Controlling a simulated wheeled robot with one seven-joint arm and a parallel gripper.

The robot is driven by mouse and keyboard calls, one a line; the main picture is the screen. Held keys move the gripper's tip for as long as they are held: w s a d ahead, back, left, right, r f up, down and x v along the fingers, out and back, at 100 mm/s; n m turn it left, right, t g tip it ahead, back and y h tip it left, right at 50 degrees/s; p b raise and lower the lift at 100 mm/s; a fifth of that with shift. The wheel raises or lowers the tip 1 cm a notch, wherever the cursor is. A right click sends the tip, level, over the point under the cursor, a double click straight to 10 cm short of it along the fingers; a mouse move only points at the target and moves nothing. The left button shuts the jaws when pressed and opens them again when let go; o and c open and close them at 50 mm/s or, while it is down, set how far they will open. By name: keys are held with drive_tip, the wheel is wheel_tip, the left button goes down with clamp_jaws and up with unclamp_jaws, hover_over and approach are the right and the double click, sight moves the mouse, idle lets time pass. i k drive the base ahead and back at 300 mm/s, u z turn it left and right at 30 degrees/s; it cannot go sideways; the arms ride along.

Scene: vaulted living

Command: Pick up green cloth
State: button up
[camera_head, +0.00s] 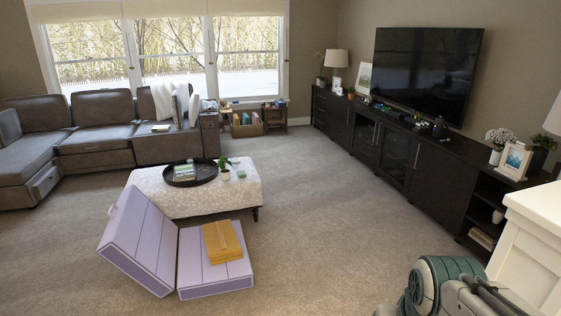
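I cannot pick out a green cloth with certainty. A small green item (241,174) lies on the patterned ottoman (150,190), right of a potted plant; it is too small to tell whether it is cloth. Part of my own arm shows at the bottom right, but my gripper is out of view.
A black tray (208,179) with books sits on the ottoman. Lilac folding panels (140,235) and a yellow-brown item (222,241) are in front. A dark TV cabinet (433,170) lines the right wall. A white ledge (533,215) is close at right.

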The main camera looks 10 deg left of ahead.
sight(241, 174)
drive_tip(key=z, duration=0.25)
drive_tip(key=i, duration=4.9)
drive_tip(key=u, duration=0.6)
drive_tip(key=i, duration=1.45)
drive_tip(key=u, duration=1.7)
drive_tip(key=i, duration=0.9)
drive_tip(key=u, duration=1)
drive_tip(key=i, duration=0.4)
drive_tip(key=u, duration=0.1)
